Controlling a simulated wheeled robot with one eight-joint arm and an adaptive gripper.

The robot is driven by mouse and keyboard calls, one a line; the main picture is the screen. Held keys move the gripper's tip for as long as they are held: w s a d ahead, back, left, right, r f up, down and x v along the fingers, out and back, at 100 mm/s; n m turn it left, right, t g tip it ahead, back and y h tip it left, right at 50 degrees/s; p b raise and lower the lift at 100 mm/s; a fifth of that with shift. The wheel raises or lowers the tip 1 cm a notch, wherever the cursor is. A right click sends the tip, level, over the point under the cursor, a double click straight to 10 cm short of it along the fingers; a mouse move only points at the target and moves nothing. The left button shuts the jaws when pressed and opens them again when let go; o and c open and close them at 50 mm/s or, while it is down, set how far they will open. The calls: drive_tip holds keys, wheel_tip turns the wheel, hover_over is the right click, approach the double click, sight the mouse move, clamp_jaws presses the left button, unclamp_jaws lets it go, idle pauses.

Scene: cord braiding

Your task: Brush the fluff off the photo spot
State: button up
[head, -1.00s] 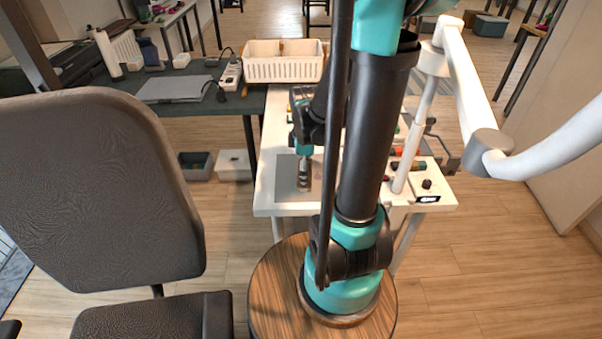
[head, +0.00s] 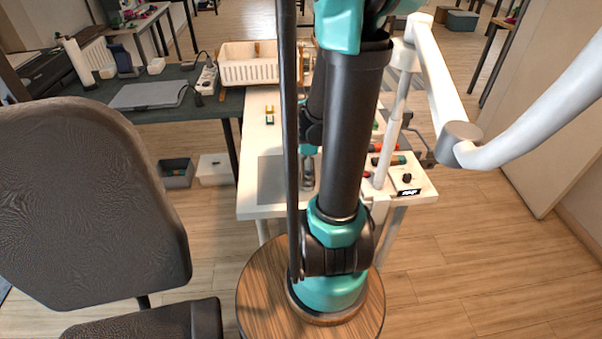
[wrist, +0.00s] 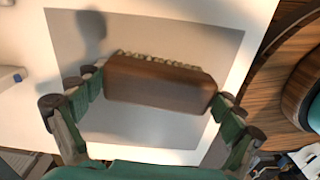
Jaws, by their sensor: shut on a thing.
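The photo spot is a flat grey rectangle (wrist: 215,45) on the white table; it also shows in the head view (head: 270,182), partly hidden by my arm. My gripper (wrist: 158,92) is shut on a brown wooden brush (wrist: 160,84), with a finger at each end of the block. A row of pale bristle tufts shows along the brush's far edge. The brush is over the grey rectangle; I cannot tell whether the bristles touch it. No fluff can be made out in either view. In the head view my arm mostly hides the gripper.
A white jointed lamp arm (head: 440,80) stands on the right. A white basket (head: 249,72) is behind. An office chair (head: 90,190) is at left.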

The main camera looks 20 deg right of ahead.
drive_tip(key=shift+s+d, duration=0.15)
drive_tip(key=shift+d, duration=0.45)
drive_tip(key=shift+r, duration=3.05)
drive_tip(key=shift+r, duration=0.15)
drive_tip(key=shift+r, duration=1.35)
drive_tip(key=shift+f, duration=0.1)
drive_tip(key=shift+w+d+f, duration=0.1)
drive_tip(key=shift+w+f, duration=0.25)
drive_tip(key=shift+f, duration=0.8)
drive_tip(key=shift+w+d+f, duration=0.1)
drive_tip(key=shift+w+f, duration=0.25)
drive_tip(key=shift+f, duration=0.8)
drive_tip(key=shift+w+d+f, duration=0.1)
drive_tip(key=shift+w+f, duration=0.25)
drive_tip(key=shift+f, duration=0.8)
